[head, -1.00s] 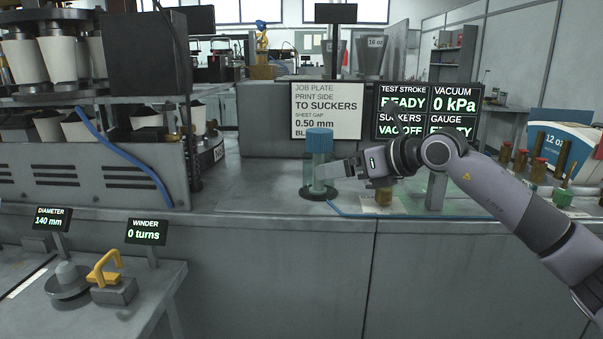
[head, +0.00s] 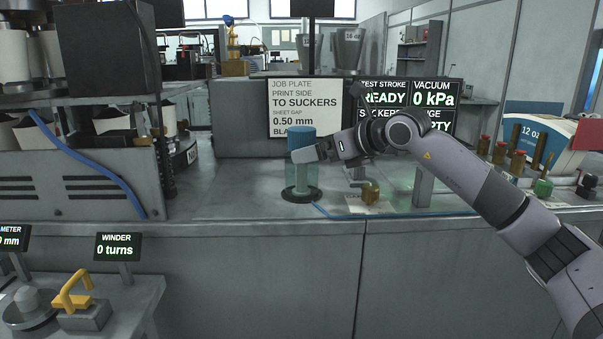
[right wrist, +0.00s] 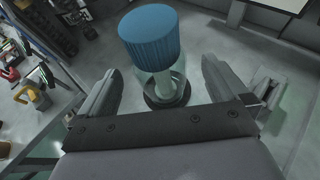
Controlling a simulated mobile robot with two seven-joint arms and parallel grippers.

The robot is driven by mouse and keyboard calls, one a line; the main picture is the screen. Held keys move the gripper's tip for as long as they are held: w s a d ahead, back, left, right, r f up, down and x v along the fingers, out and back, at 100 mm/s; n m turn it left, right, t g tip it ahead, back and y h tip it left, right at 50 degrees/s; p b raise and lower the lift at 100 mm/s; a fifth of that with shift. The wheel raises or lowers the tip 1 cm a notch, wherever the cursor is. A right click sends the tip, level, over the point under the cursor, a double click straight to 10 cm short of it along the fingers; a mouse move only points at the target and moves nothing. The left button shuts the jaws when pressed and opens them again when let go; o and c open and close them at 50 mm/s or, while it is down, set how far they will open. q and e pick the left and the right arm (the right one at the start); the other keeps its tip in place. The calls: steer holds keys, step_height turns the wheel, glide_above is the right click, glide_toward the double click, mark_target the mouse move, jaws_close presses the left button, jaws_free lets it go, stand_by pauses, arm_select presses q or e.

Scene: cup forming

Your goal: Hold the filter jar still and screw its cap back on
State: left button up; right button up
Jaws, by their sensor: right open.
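The filter jar (head: 288,176) is a clear cylinder with a pale core. It stands upright on a dark round base on the grey bench. Its ribbed blue cap (head: 301,138) sits on top of the jar; how far it is threaded I cannot tell. My right gripper (head: 308,154) comes in from the right at the height of the cap's lower edge. In the right wrist view, the open fingers of my right gripper (right wrist: 160,75) lie either side of the jar, with the blue cap (right wrist: 149,36) beyond them. My left gripper is not in view.
A brass fitting (head: 370,192) stands right of the jar on the bench. A job plate sign (head: 303,105) and a readout screen (head: 411,105) stand behind. A machine with a blue hose (head: 95,163) is on the left. Bench between machine and jar is clear.

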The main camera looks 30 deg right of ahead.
steer(key=shift+w, duration=0.15)
steer(key=shift+w+a+f, duration=0.1)
steer(key=shift+p+x, duration=0.4)
steer(key=shift+x, duration=2.1)
steer(key=shift+a+f, duration=0.15)
steer(key=c, duration=1.1)
